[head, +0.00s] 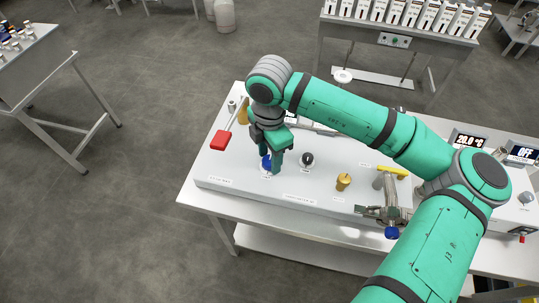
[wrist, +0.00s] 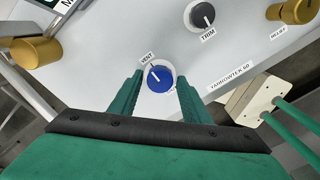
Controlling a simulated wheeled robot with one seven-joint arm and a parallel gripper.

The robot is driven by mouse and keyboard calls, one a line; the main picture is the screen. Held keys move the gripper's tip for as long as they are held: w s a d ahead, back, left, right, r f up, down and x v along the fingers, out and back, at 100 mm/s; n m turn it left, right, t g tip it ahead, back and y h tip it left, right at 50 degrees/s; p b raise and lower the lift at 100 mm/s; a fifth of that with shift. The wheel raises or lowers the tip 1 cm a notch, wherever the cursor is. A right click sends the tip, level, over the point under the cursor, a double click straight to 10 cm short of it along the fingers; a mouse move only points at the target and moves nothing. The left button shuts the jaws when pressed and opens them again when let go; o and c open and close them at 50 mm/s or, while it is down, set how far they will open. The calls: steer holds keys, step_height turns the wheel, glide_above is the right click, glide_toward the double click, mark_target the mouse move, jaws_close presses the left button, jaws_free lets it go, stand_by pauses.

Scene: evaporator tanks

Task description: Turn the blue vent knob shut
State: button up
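The blue vent knob (wrist: 160,79) sits on the white panel, under the label "VENT" in the wrist view. It has a white pointer line running toward its upper left. In the head view the knob (head: 266,163) is partly covered by my gripper. My gripper (wrist: 157,82) is open, with one green finger on each side of the knob and a gap showing on both sides. In the head view my gripper (head: 273,160) points down at the panel's left part. I cannot tell whether the fingertips reach the knob's height.
A black trim knob (head: 307,159) is right of the vent knob. A brass relief knob (head: 343,182) stands further right. A red-handled lever (head: 221,140) is left of my gripper. A yellow handle (head: 393,170) and a blue knob (head: 391,232) are near my arm.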

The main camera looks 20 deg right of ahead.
steer(key=c, duration=0.7)
